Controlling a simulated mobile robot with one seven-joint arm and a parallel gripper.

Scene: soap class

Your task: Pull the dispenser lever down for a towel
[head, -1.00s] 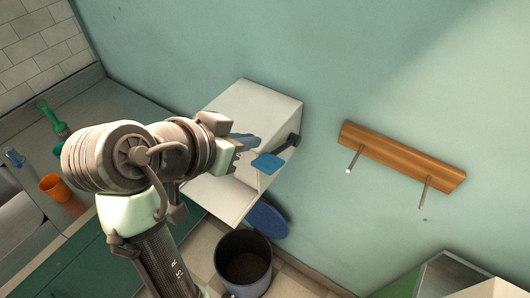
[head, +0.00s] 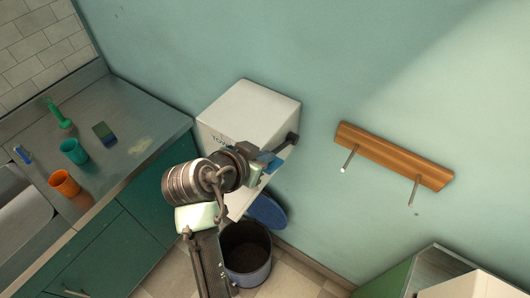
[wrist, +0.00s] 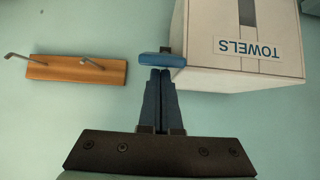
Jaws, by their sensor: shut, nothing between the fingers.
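The white towel dispenser (head: 250,108) hangs on the wall in the middle of the head view. In the wrist view the dispenser (wrist: 205,65) is at upper right, its TOWELS label upside down. Its lever has a dark arm (head: 291,138) at the right side and a blue handle (head: 273,165), partly hidden by my gripper in the head view. The handle (wrist: 155,59) shows clearly in the wrist view. My gripper (wrist: 160,72) is shut and empty, its fingertips right at the handle; I cannot tell whether they touch it.
A wooden peg rack (head: 393,156) is on the wall to the right. A dark bin (head: 246,265) stands on the floor below the dispenser. The counter (head: 120,160) at left holds an orange cup (head: 64,184), a teal cup (head: 74,151), a green bottle (head: 58,114) and a sponge (head: 103,132).

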